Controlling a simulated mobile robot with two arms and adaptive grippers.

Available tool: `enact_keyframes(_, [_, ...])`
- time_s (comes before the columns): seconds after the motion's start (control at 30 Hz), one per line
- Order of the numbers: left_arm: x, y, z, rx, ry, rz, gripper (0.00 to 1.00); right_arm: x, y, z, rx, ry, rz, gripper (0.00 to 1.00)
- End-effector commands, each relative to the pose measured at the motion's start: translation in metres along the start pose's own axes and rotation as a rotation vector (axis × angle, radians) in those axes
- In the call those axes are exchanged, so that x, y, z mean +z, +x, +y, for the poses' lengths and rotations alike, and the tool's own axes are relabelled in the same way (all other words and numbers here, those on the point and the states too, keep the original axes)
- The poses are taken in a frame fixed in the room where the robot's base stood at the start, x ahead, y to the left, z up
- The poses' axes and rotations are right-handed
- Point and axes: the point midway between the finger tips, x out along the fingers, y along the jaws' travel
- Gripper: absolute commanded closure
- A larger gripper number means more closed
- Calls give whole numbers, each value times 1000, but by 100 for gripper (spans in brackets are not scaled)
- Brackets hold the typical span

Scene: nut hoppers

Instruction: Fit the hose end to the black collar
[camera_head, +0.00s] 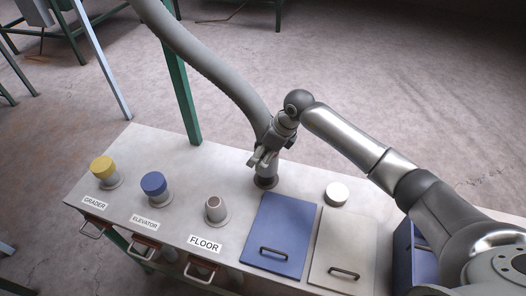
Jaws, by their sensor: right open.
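A thick grey ribbed hose (205,68) comes down from the top of the head view to the back of the table. Its lower end, a grey cuff (268,170), stands about upright at the black collar (265,183) on the table top. The cuff looks to meet the collar, but I cannot tell how deep it sits. My right gripper (262,159) is open beside the cuff's upper part, its fingers pointing down and left. The gripper and wrist hide part of the hose just above the cuff. My left gripper is not in view.
The table (150,150) also carries a yellow-capped port (103,166), a blue-capped port (153,183), an open grey port (214,207) by the FLOOR label, and a round white cap (337,193). A blue lid (279,225) and a beige lid (342,240) lie in front. A green post (182,95) stands behind.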

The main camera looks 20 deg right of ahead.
Motion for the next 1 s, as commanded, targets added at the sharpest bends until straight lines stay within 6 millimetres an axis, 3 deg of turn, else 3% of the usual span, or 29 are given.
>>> enact_keyframes(0.33, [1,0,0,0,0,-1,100,0,-9,0,-1,-1,0,11])
enact_keyframes(0.8, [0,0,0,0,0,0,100,0,-100,-1,-3,-1,0,11])
enact_keyframes(1.0, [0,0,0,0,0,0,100,0,-118,0,-1,0,1,11])
